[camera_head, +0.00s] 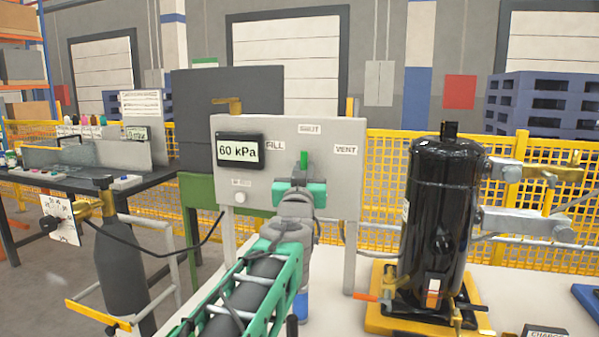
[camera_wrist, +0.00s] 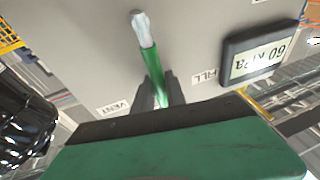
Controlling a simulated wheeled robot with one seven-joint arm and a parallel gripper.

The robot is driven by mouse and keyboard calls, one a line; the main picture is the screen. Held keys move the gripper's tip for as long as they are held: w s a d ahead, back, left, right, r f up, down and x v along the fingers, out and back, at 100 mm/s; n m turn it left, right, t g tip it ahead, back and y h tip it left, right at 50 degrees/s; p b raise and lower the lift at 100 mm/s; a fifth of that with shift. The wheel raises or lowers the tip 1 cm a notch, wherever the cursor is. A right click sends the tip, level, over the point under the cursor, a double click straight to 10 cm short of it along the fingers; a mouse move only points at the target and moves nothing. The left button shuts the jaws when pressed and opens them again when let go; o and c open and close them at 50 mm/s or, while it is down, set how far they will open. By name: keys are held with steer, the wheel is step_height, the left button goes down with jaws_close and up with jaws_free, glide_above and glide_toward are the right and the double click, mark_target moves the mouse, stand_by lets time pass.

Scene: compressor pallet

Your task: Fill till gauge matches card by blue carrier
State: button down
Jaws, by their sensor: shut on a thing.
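The grey panel (camera_head: 262,195) carries a digital gauge (camera_head: 239,150) reading 60 kPa, with FILL, SHUT and VENT labels. My gripper (camera_head: 302,176) is in front of the panel, shut on the green valve lever (camera_head: 304,158). In the head view the lever stands roughly upright, below the SHUT label and between FILL and VENT. In the wrist view my fingers (camera_wrist: 161,100) close around the lever's green grip (camera_wrist: 154,72); its metal end meets the panel. The gauge (camera_wrist: 262,55) shows there upside down.
A black compressor (camera_head: 440,215) stands on a yellow base at right, near metal clamps (camera_head: 525,172). A grey cylinder (camera_head: 122,262) with a hose stands at left. A dark bench (camera_head: 110,180) with small items is behind it. A blue object (camera_head: 589,296) shows at the right edge.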

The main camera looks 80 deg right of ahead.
steer(key=c, duration=1.4)
jaws_free()
steer(key=shift+o, duration=0.2)
steer(key=v, duration=0.7)
steer(key=shift+a+f, duration=0.15)
steer(key=shift+a, duration=0.25)
